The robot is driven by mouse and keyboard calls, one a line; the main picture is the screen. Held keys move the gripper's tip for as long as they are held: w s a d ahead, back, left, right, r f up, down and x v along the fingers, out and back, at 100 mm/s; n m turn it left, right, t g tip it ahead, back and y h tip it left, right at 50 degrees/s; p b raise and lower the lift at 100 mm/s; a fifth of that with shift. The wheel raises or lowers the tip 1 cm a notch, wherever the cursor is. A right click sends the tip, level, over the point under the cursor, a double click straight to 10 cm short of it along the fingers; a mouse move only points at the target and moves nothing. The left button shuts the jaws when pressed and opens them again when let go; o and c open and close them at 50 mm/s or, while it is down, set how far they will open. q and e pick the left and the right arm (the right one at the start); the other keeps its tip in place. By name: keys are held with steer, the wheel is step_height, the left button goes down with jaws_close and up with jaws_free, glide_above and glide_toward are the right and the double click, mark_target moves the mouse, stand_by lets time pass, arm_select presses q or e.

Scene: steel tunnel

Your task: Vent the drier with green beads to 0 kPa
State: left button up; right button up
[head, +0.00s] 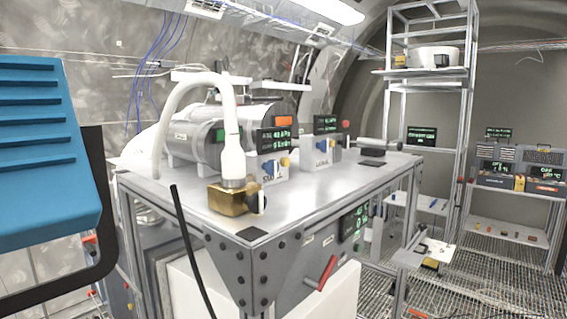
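Silver horizontal cylinders (190,142) lie on the steel bench. A small green patch (219,135) shows on the nearer one and an orange patch (283,121) on the one behind. I cannot make out beads at this size. In front stands a grey unit (268,167) with a blue knob, a yellow knob and a dark display (273,140) with green digits, too small to read surely. A second such unit (322,150) stands further right with its own display (325,124) and a red knob. Neither gripper is in view.
A white hose (231,120) arches down to a brass block (233,197) on the bench's near corner. A red-handled lever (327,268) sticks out of the bench front (285,275). A large blue ribbed body (45,150) blocks the left side. Grated floor (465,285) lies right.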

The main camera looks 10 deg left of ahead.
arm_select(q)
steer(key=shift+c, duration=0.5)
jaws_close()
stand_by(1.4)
